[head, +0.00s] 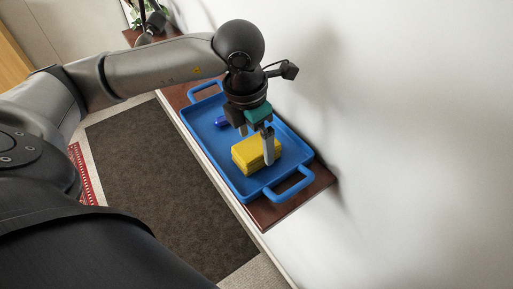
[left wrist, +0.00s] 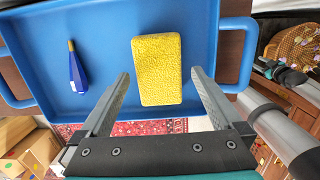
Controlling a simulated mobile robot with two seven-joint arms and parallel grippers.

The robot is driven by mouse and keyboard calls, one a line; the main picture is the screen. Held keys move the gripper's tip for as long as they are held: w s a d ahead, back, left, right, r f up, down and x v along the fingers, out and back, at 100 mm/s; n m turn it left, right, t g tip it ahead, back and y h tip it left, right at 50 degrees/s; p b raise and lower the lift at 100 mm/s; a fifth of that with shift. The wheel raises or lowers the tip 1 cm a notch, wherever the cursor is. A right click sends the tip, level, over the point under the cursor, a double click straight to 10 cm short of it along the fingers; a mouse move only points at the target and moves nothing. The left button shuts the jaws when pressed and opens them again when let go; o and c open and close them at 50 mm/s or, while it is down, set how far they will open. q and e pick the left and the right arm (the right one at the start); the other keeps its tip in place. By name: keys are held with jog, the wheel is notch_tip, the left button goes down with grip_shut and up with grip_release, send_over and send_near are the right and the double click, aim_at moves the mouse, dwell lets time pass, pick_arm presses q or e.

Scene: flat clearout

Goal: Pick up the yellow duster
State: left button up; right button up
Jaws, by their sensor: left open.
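The yellow duster (head: 248,156) is a thick yellow block lying in the blue tray (head: 243,188). In the left wrist view the duster (left wrist: 157,68) lies upright in the picture, ahead of and between the fingertips. My left gripper (head: 256,138) points down over the duster, open and empty. One finger overlaps the duster's right part in the head view; I cannot tell whether it touches. In the left wrist view the open fingers (left wrist: 160,76) show on either side of the duster's lower half. My right gripper is not seen.
A blue bottle-like object with a yellow tip (left wrist: 77,70) lies in the tray, also in the head view (head: 221,122). The tray has raised walls and two end handles and stands on a dark wooden top (head: 270,213) against a white wall (head: 420,130). A dark rug (head: 160,180) covers the floor.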

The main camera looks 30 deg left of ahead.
aim_at(256, 145)
pick_arm(q)
jog(key=f, duration=0.3)
jog(key=shift+w+f, duration=0.15)
jog(key=shift+w, duration=0.1)
jog(key=c, duration=1.3)
notch_tip(256, 145, up, 20)
